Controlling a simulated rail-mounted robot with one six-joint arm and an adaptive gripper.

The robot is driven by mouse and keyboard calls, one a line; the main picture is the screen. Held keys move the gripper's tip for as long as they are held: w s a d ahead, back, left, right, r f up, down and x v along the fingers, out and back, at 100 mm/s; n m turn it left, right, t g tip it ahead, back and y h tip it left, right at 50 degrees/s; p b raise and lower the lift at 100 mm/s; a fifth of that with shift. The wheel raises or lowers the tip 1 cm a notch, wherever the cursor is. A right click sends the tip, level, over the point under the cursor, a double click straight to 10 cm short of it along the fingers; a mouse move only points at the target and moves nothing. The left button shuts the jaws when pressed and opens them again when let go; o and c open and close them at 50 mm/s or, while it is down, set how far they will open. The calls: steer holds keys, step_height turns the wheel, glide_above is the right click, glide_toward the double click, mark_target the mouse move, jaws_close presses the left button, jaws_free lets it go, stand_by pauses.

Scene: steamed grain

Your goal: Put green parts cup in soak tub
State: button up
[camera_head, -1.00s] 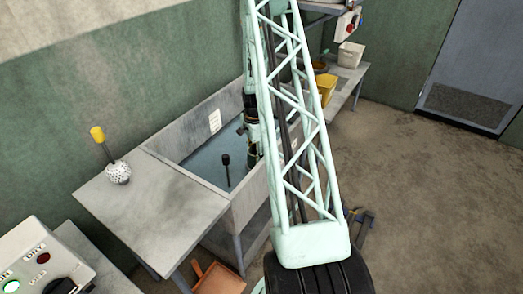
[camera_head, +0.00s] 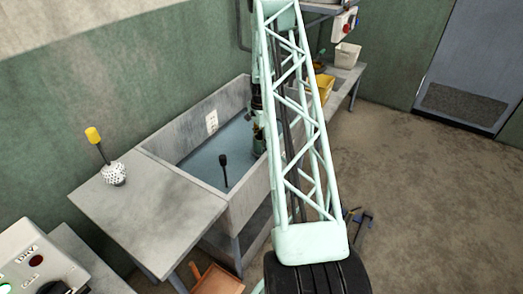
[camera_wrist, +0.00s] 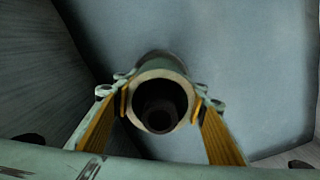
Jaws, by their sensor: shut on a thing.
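In the wrist view, my gripper (camera_wrist: 161,106) is shut on the green parts cup (camera_wrist: 160,77), a dull grey-green cylinder with a pale rim and a dark inside. The yellow-padded fingers press its two sides, and I look down into its open mouth. A blue-grey surface lies beyond the cup. In the head view, the soak tub (camera_head: 241,203) is a grey open trough with blue-grey liquid. My gripper (camera_head: 258,141) hangs over its right part, partly hidden by my arm's pale green lattice. The gap between cup and liquid cannot be judged.
A black-headed stick (camera_head: 223,162) stands up in the tub. A grey side table (camera_head: 150,215) left of it bears a white speckled ball (camera_head: 114,174) with a yellow-topped handle. A yellow bin (camera_head: 323,85) and a white bin (camera_head: 347,54) stand on a bench behind.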

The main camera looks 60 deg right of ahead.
steer(key=shift+d, duration=0.1)
steer(key=shift+w+d, duration=0.1)
steer(key=shift+d, duration=0.1)
steer(key=shift+d+f, duration=0.1)
steer(key=shift+f, duration=0.25)
steer(key=shift+f+b, duration=0.4)
steer(key=shift+f, duration=1)
steer(key=shift+f, duration=0.15)
steer(key=o, duration=1)
steer(key=shift+r+p, duration=0.8)
steer(key=shift+r, duration=5.35)
